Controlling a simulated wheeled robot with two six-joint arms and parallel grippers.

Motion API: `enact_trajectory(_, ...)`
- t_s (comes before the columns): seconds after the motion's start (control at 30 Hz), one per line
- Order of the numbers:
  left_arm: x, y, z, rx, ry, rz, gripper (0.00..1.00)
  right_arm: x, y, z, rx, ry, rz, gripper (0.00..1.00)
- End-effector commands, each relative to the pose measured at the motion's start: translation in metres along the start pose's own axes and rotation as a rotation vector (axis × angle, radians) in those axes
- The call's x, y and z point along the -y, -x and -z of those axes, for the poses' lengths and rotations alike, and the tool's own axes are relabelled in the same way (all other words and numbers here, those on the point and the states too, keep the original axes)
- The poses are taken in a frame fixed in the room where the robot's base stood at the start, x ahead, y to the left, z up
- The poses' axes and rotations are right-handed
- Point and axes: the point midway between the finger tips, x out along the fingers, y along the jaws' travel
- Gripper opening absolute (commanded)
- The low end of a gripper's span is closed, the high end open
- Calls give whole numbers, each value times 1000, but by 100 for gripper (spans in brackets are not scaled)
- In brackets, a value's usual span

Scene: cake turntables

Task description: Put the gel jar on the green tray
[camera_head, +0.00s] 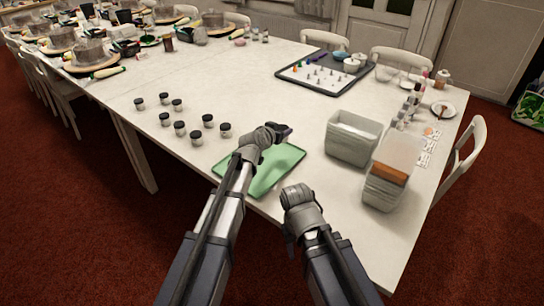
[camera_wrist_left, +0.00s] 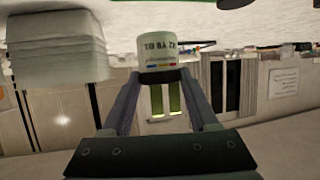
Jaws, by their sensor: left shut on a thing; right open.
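The green tray (camera_head: 285,160) lies flat on the white table near its front edge; my left arm covers part of it. My left gripper (camera_head: 284,132) is above the tray's far edge. In the left wrist view, which looks upside down, its fingers (camera_wrist_left: 160,80) are shut on a small white jar (camera_wrist_left: 157,50) with a printed label and a dark lid. That jar cannot be made out in the head view. My right gripper (camera_head: 297,197) is open, low in front of the table edge to the right of the tray; its fingertips are hard to see.
Several dark-lidded jars (camera_head: 180,128) stand left of the tray. A grey bin (camera_head: 352,140) and a clear box with an orange-brown item (camera_head: 388,172) stand to the right. A dark tray (camera_head: 283,73) with small items is farther back. The table's middle is clear.

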Motion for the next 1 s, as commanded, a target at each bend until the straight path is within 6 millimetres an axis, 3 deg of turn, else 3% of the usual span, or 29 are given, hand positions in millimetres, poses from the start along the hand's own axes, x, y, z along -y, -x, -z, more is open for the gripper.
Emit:
enact_trajectory(0.03,0,-5,-11,0,0,0,2,1,-12,1,0,0,0,50)
enact_trajectory(0.3,0,-20,-48,0,0,0,2,5,-52,3,0,0,0,50)
enact_trajectory(0.57,0,-21,-51,0,0,0,2,5,-55,3,0,0,0,50)
enact_trajectory(0.9,0,-35,-85,0,0,0,2,9,-91,5,0,0,0,50)
enact_trajectory(1.0,0,-36,-87,0,0,0,2,9,-93,5,0,0,0,50)
